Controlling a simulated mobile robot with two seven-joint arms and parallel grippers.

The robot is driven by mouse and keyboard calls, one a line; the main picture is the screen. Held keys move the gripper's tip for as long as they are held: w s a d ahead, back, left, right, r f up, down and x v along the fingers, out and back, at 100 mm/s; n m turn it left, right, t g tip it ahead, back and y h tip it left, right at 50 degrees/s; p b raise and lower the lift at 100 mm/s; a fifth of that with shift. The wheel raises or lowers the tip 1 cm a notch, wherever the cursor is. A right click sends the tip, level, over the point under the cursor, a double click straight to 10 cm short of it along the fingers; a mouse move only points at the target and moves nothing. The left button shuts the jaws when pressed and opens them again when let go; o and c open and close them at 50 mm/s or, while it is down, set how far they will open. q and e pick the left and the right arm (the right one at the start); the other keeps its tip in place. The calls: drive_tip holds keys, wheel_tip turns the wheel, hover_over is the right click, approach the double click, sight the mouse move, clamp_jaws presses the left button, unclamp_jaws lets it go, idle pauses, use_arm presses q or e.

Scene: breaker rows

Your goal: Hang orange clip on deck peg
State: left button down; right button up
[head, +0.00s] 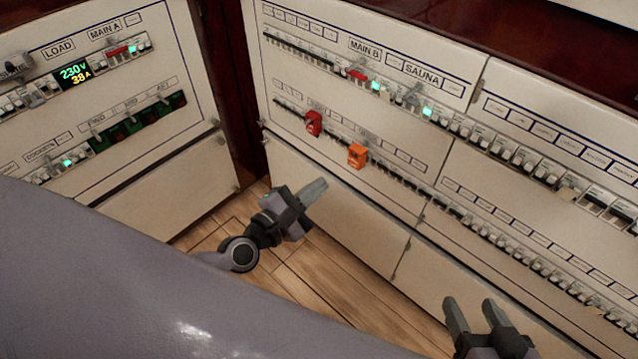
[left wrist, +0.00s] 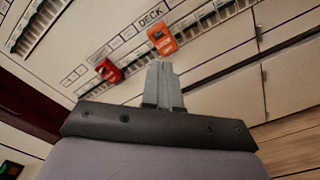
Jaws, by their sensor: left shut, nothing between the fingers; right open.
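The orange clip (head: 357,155) is on the lower breaker row of the middle panel. In the left wrist view the orange clip (left wrist: 162,38) sits just below the word DECK (left wrist: 152,15). I cannot make out a peg, nor whether the clip hangs on one. My left gripper (head: 314,190) is shut and empty, below and left of the clip, apart from it. Its closed fingers (left wrist: 160,70) point toward the clip in the left wrist view. My right gripper (head: 475,309) is open and empty at the lower right, in front of the lower panels.
A red clip (head: 313,123) is on the same row, left of the orange one; it also shows in the left wrist view (left wrist: 109,70). A left panel (head: 150,35) carries a lit display (head: 75,74). Breaker rows continue right. Wooden floor (head: 330,275) lies below.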

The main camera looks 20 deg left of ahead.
use_arm(q)
drive_tip(key=w+d+n, duration=0.3)
drive_tip(key=w+n, duration=0.5)
drive_tip(key=n, duration=0.8)
drive_tip(key=shift+r+b, duration=0.15)
drive_tip(key=shift+b, duration=0.3)
use_arm(e)
drive_tip(key=shift+w+a+f, duration=0.1)
drive_tip(key=shift+w+a, duration=0.2)
drive_tip(key=shift+w, duration=0.2)
use_arm(q)
drive_tip(key=shift+w+d, duration=0.15)
drive_tip(key=shift+w, duration=0.1)
drive_tip(key=shift+s, duration=0.1)
drive_tip(key=v, duration=0.9)
drive_tip(key=shift+s+a+p, duration=0.2)
drive_tip(key=shift+s+p, duration=0.1)
use_arm(e)
drive_tip(key=shift+d, duration=0.3)
drive_tip(key=shift+s+a, duration=0.1)
drive_tip(key=shift+s, duration=0.05)
